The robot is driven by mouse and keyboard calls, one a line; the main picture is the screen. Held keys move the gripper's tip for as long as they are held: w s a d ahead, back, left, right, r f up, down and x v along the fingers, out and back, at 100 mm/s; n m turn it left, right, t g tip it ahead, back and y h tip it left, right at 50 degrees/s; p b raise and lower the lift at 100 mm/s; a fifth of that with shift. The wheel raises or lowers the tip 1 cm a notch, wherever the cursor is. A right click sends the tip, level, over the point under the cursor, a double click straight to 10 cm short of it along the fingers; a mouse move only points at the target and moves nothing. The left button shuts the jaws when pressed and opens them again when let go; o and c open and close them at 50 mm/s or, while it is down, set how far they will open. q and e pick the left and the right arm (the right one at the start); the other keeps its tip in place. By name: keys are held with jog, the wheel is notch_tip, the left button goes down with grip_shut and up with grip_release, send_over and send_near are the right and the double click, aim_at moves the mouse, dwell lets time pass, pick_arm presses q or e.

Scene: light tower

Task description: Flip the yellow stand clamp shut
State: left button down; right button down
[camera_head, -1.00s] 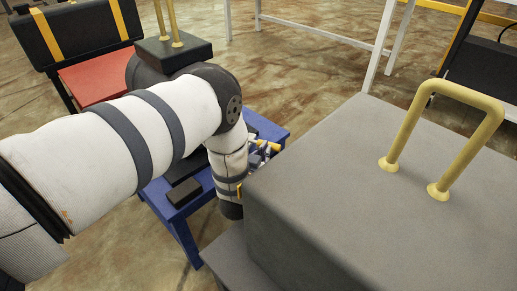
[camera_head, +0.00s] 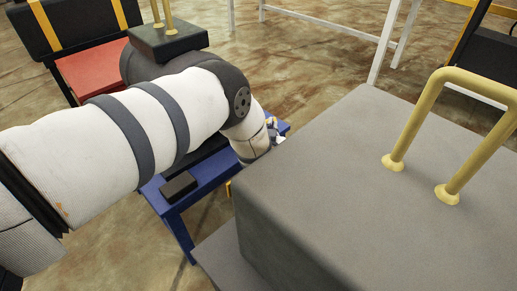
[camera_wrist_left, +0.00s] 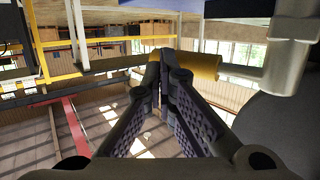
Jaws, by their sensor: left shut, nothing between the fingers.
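In the left wrist view my left gripper (camera_wrist_left: 163,57) is shut, its two dark padded fingers meeting at the tips with nothing between them. A yellow cylindrical piece (camera_wrist_left: 200,66) lies just right of the fingertips, very close to them; I cannot tell if they touch. It joins a light grey tube (camera_wrist_left: 238,74) and looks like the yellow stand clamp, though whether it stands open or shut is unclear. In the head view the left gripper's fingers are hidden past my wrist and the grey housing. A small yellow bit (camera_head: 229,187) shows at the housing's edge. My right gripper is not in view.
A large grey housing (camera_head: 350,180) with a yellow handle (camera_head: 430,100) fills the right of the head view. A blue table (camera_head: 207,176) with a small dark block (camera_head: 179,187) stands under my left arm. A red surface (camera_head: 88,76) is behind, left.

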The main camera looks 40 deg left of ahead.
pick_arm(q)
jog(key=shift+w+a+b, duration=0.3)
jog(key=shift+w+a, duration=0.4)
jog(key=shift+a, duration=0.2)
jog(key=v, duration=0.7)
jog(key=shift+s, duration=0.2)
